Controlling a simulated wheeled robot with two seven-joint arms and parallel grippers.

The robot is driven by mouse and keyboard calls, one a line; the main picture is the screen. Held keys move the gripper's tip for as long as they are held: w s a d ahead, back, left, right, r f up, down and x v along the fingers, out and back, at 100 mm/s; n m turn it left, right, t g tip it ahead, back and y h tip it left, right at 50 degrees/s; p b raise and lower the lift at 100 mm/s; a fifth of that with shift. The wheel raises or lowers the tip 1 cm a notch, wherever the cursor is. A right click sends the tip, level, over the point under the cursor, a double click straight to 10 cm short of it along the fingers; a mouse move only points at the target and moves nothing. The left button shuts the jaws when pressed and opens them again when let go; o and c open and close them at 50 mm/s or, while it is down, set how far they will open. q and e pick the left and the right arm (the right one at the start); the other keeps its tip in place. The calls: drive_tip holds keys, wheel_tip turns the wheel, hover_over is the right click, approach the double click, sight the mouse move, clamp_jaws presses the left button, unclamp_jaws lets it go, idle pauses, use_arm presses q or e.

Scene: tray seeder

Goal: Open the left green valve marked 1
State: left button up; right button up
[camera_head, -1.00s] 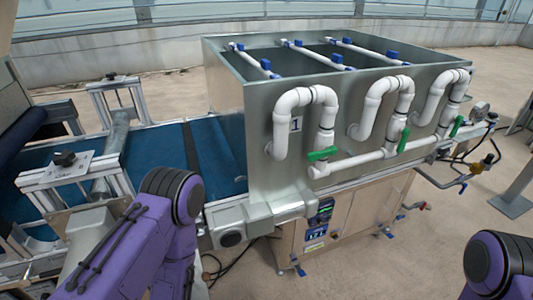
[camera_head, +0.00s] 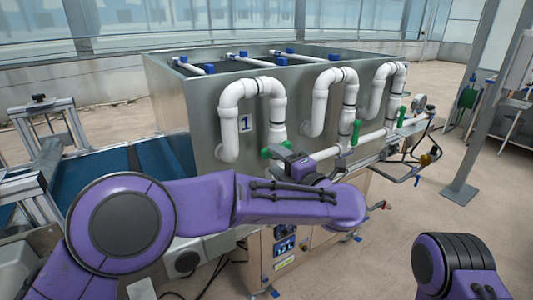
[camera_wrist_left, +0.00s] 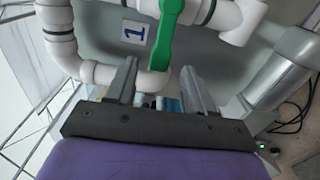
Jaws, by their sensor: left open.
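The green valve handle marked 1 (camera_head: 266,153) is on the left white pipe, low on the metal tank's front. In the left wrist view, the green handle (camera_wrist_left: 168,38) reaches down toward the space between the fingertips of my left gripper (camera_wrist_left: 158,68). The gripper is open, with one finger on each side of the handle's lower end; I cannot tell whether they touch. My right gripper is out of view.
Two more green valve handles (camera_head: 355,132) (camera_head: 401,116) are further right on the same horizontal white pipe. Curved white pipes (camera_head: 320,100) stick out from the tank (camera_head: 205,120). A blue conveyor belt (camera_head: 98,172) is at the left. Open floor (camera_head: 410,215) is at the right.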

sight(268, 157)
use_arm(q)
drive_tip(key=x, duration=0.5)
drive_tip(key=shift+w+a+p, duration=0.1)
drive_tip(key=shift+w+p, duration=0.05)
drive_tip(key=shift+p, duration=0.2)
clamp_jaws()
drive_tip(key=shift+f+n+b, duration=0.3)
drive_tip(key=shift+f+b, duration=0.1)
drive_tip(key=shift+b, duration=0.35)
drive_tip(key=shift+w+d+f+n+b, duration=0.15)
drive_tip(key=shift+f+n+b, duration=0.35)
drive_tip(key=shift+n+b, duration=0.7)
drive_tip(key=shift+w+d+f+n+b, duration=0.1)
drive_tip(key=shift+d+f+n+b, duration=0.15)
drive_tip(key=shift+f+n+b, duration=0.85)
drive_tip(key=shift+w+d+r+n+b, duration=0.15)
drive_tip(key=shift+n+b, duration=0.65)
drive_tip(key=shift+b, duration=0.9)
drive_tip(key=shift+d, duration=0.1)
